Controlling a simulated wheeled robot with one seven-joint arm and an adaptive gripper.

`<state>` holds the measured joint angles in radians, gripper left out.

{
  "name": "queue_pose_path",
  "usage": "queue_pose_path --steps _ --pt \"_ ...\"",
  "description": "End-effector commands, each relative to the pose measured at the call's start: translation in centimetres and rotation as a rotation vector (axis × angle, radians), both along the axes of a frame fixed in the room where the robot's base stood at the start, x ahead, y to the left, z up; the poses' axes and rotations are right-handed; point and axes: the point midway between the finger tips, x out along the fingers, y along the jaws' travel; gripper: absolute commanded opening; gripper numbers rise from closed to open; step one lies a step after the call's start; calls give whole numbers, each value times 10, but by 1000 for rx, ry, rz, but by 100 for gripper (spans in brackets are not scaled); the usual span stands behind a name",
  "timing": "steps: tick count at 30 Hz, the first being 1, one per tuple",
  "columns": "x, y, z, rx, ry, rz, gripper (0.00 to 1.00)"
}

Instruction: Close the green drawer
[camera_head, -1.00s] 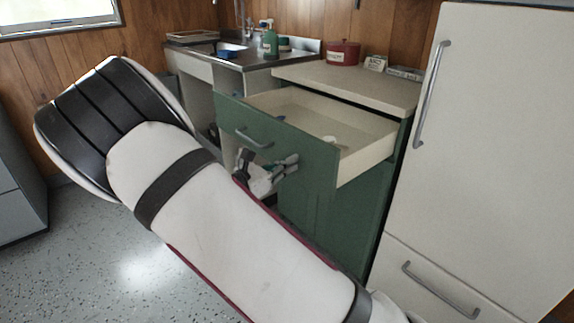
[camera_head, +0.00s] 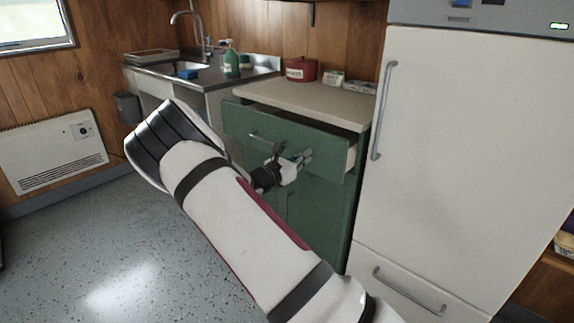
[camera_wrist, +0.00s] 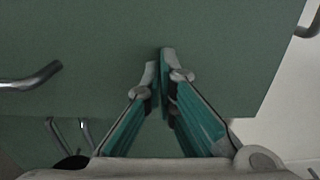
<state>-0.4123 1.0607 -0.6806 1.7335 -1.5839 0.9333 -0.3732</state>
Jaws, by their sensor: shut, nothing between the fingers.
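The green drawer (camera_head: 255,128) is in the green cabinet under the beige counter. It stands out a little, and part of its pale right side wall shows. My gripper (camera_head: 306,157) is at the drawer's front panel, right of its metal handle (camera_head: 262,140). In the wrist view the shut fingertips (camera_wrist: 161,62) point at the green front (camera_wrist: 95,35) and look to be at or touching it; exact contact is hard to tell. The handle shows at the left of the wrist view (camera_wrist: 32,79). The fingers hold nothing. The drawer's inside is hidden.
A white fridge (camera_head: 450,150) stands close on the right. A sink counter (camera_head: 160,72) with a green bottle (camera_head: 231,62) is at the left. A red tin (camera_head: 300,68) sits on the beige counter (camera_head: 310,98).

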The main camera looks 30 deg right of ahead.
Motion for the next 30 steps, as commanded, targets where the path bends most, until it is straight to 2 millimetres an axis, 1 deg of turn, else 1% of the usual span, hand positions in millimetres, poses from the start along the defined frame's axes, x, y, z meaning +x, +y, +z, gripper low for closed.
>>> queue_pose_path --steps 1,6,12,18,30 --pt "3 -14 0 -2 -1 -4 0" --pt "15 -47 -1 -1 0 -2 0" --pt "23 -72 0 -1 0 -1 0" --pt "27 -83 0 -1 1 0 0" --pt "28 -87 1 -2 -1 0 0"
